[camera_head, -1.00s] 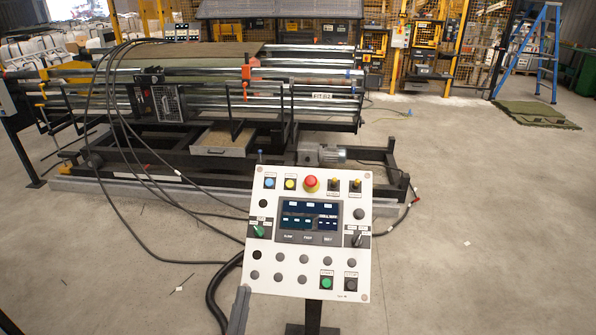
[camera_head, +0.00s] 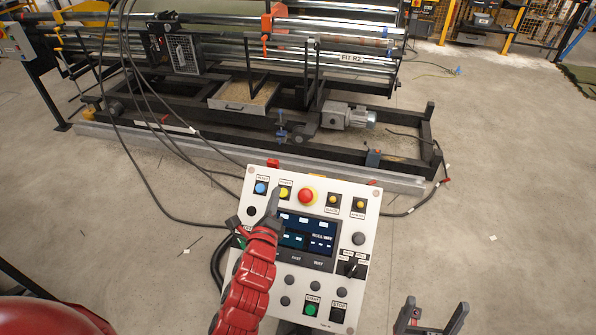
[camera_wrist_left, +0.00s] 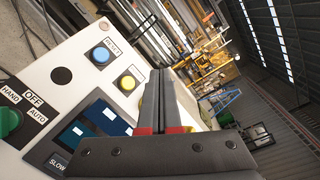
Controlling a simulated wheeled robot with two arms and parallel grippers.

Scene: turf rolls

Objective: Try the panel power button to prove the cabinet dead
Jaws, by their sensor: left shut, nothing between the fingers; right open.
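The white control panel (camera_head: 346,215) stands tilted on a post in the middle of the head view, its screen (camera_head: 306,240) lit. A yellow button (camera_head: 285,192) with a small label is in its top row, beside a blue button (camera_head: 261,187). In the left wrist view the yellow button (camera_wrist_left: 127,82) is just left of my shut fingers. My left gripper (camera_head: 274,196) is shut and empty, its tips over the panel close to the yellow button; I cannot tell if they touch it. My right gripper (camera_head: 433,312) is open and empty at the lower right, off the panel.
A red emergency stop (camera_head: 306,196) and two more yellow-topped controls sit along the same row. The roller machine (camera_head: 250,120) stands behind the panel. Black cables (camera_head: 150,190) run down to the floor on the left. The floor (camera_head: 490,200) at right is mostly clear.

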